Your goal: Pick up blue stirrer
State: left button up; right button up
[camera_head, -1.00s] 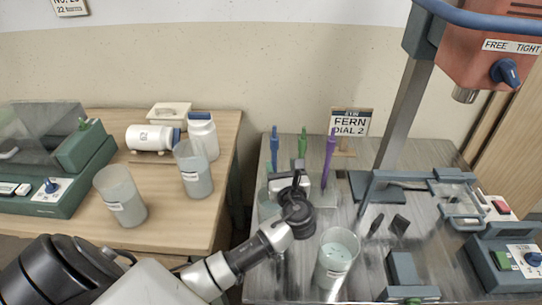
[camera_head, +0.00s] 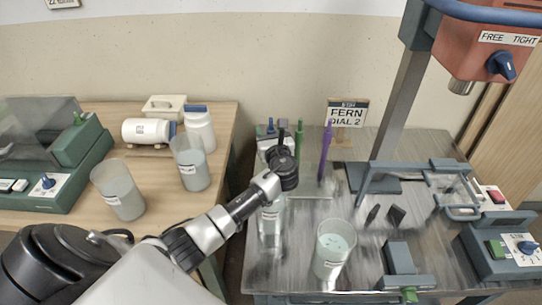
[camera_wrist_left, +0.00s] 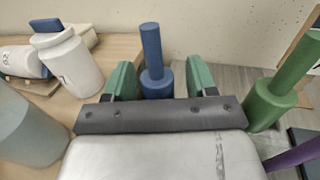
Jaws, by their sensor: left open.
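The blue stirrer (camera_head: 270,126) stands upright in the back left part of the grey metal table, mostly hidden behind my left gripper (camera_head: 272,140) in the head view. In the left wrist view the blue stirrer (camera_wrist_left: 151,55) appears between the two green fingers of my open left gripper (camera_wrist_left: 160,75), a little nearer the left finger. A gap shows on both sides of it; I cannot tell how deep it sits between them. Its lower end is hidden by the gripper body. My right gripper is not in view.
A green stirrer (camera_head: 299,136) and a purple stirrer (camera_head: 325,150) stand close to the right of the blue one. A sign (camera_head: 346,113) is behind them. Two clear containers, one here (camera_head: 333,250), stand at the front. A mixer stand (camera_head: 402,95) rises at right.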

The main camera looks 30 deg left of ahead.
pick_arm(q)
jog(key=shift+c, duration=0.5)
jog(key=c, duration=0.9)
jog(key=shift+w+r, duration=0.1)
jog(key=shift+r, duration=0.4)
notch_tip(320, 180, up, 18)
jog(key=p, duration=1)
jog(key=shift+f+p, duration=0.2)
jog(key=shift+p, duration=0.1)
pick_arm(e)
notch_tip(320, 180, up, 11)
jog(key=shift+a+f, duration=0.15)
